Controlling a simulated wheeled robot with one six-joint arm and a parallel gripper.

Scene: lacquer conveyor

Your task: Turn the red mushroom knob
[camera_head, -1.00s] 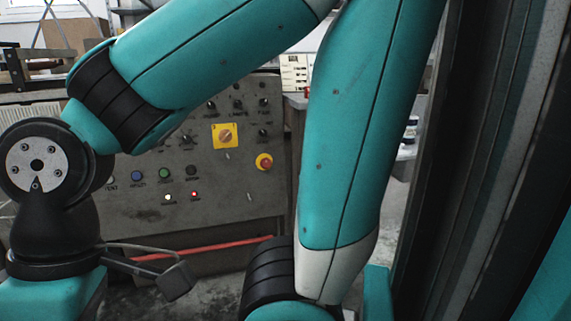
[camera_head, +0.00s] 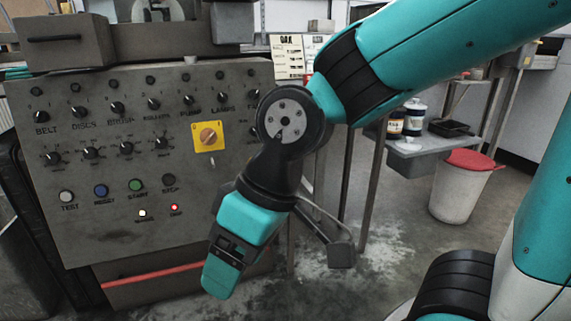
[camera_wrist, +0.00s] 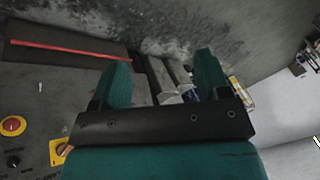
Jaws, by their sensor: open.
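The red mushroom knob (camera_wrist: 14,126) sits on a yellow ring on the grey control panel (camera_head: 95,210). It shows at the far left edge of the wrist view. In the head view my arm and wrist hide it. My gripper (camera_head: 219,283) hangs low in front of the panel's lower right part, pointing down. In the wrist view its two fingers (camera_wrist: 163,72) are apart with nothing held between them. The knob lies outside the fingers, to their left in that view.
A yellow plate with an orange rotary switch (camera_head: 208,136) is on the panel, among several black knobs and coloured buttons. A red bar (camera_head: 190,271) runs below. A shelf with bottles (camera_head: 414,117) and a white bin with a red lid (camera_head: 463,192) stand right. Floor between is clear.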

